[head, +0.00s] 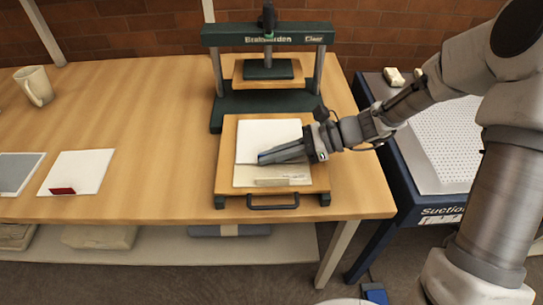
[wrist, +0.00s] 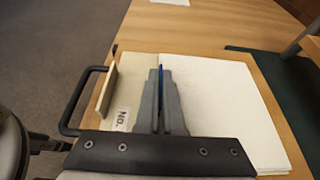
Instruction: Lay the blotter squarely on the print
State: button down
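A white sheet (head: 268,132), which looks like the blotter, lies on the wooden board of the press. It also fills the right of the wrist view (wrist: 225,95). A cream sheet or folder (head: 243,174) with a printed "No." label shows along the near side, at left in the wrist view (wrist: 130,85); I cannot tell if it is the print. A raised cream strip (wrist: 107,88) stands on it. My gripper (head: 262,158) is low over the border between white and cream. Its fingers (wrist: 161,70) are together, with a thin blue line between them; no held sheet shows.
The board (head: 222,165) has a black front handle (head: 273,205). The green press (head: 268,38) stands behind it. At left lie a white sheet (head: 85,165) with a red tab (head: 62,191), a grey panel (head: 15,172) and a mug (head: 35,86). A suction table (head: 450,145) adjoins at right.

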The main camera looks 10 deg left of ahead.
jog(key=c, duration=1.5)
grip_release()
jog(key=shift+f, duration=0.1)
jog(key=o, duration=0.4)
jog(key=shift+o, duration=0.2)
